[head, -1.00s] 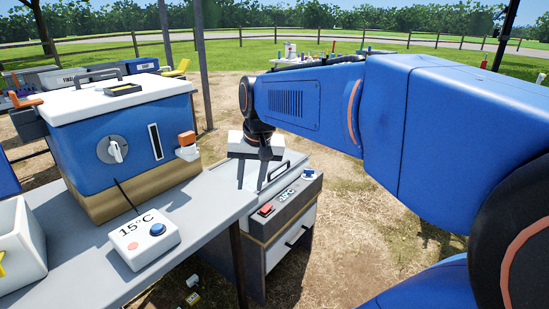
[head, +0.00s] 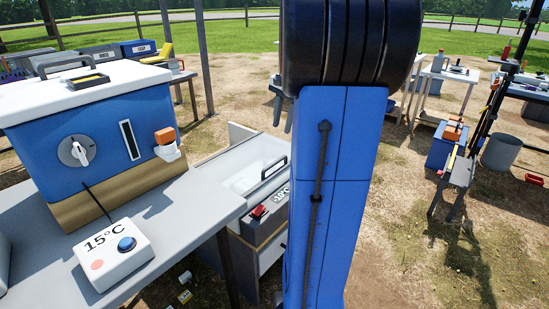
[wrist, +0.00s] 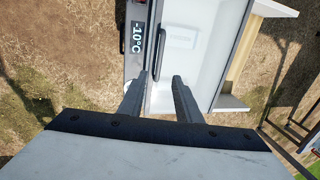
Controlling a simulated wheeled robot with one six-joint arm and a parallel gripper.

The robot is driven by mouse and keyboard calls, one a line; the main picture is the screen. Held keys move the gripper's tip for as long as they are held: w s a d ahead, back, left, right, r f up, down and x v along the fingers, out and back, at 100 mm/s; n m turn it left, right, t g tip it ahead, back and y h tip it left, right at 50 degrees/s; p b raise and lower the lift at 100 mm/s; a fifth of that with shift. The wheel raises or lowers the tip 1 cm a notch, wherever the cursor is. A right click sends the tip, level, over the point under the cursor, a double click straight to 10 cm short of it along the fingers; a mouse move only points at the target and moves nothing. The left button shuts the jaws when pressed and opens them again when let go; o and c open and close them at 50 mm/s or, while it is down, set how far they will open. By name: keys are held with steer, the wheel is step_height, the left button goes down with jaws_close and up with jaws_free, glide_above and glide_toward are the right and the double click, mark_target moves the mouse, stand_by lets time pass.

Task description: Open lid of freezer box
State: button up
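The freezer box (head: 222,178) is the low white and grey box beside the table, its dark front panel carrying a red button. Its pale top looks flat, with a black handle (head: 273,168) near the panel edge. In the wrist view its -10°C panel (wrist: 136,42) and white top (wrist: 195,75) lie below my gripper. I cannot clearly tell how the lid sits. My gripper (wrist: 163,76) has its fingers apart with nothing between them, over the white surface near the panel edge. In the head view its grey fingers show only partly beside my arm.
A blue cooler (head: 85,135) with a white lid and a white 15°C control box (head: 112,253) stand on the grey table (head: 205,205), left of the freezer box. A blue box (head: 446,145) and a grey bin (head: 502,152) stand on the dirt at right. Ground between is mostly open.

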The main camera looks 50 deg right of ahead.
mark_target(275, 162)
steer(key=w+f, duration=0.1)
steer(key=f, duration=0.4)
steer(key=w+f, duration=0.1)
steer(key=f, duration=0.4)
steer(key=w+f, duration=0.1)
steer(key=f, duration=0.5)
steer(key=shift+a, duration=0.15)
steer(key=shift+c, duration=0.7)
jaws_close()
